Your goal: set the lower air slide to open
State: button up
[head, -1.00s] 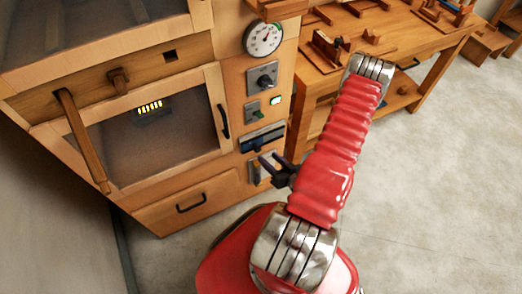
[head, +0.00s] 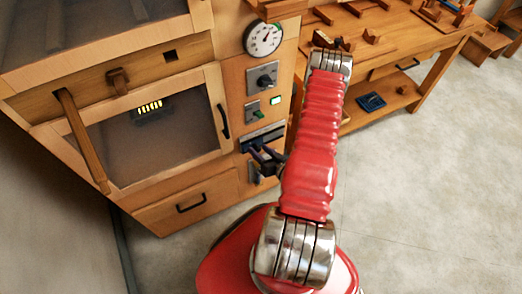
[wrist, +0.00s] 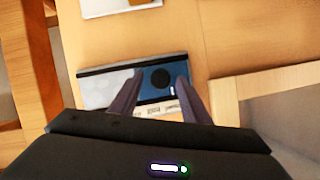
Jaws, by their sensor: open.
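The air slide (head: 275,132) is a grey and blue plate with a dark edge on the cabinet's control column, below the green light. In the wrist view the air slide (wrist: 105,88) appears turned over, with grey at left and blue at right. In the head view my gripper (head: 260,153) hides part of the slide's lower edge.
Above the slide are a green light (head: 276,100), a rotary knob (head: 266,82) and a dial gauge (head: 263,38). Another small plate (head: 255,175) is below it. The glazed door (head: 150,135) is left, with a dark handle (head: 223,121). A workbench (head: 385,50) stands right.

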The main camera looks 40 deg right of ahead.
jog(key=shift+c, duration=0.5)
grip_shut()
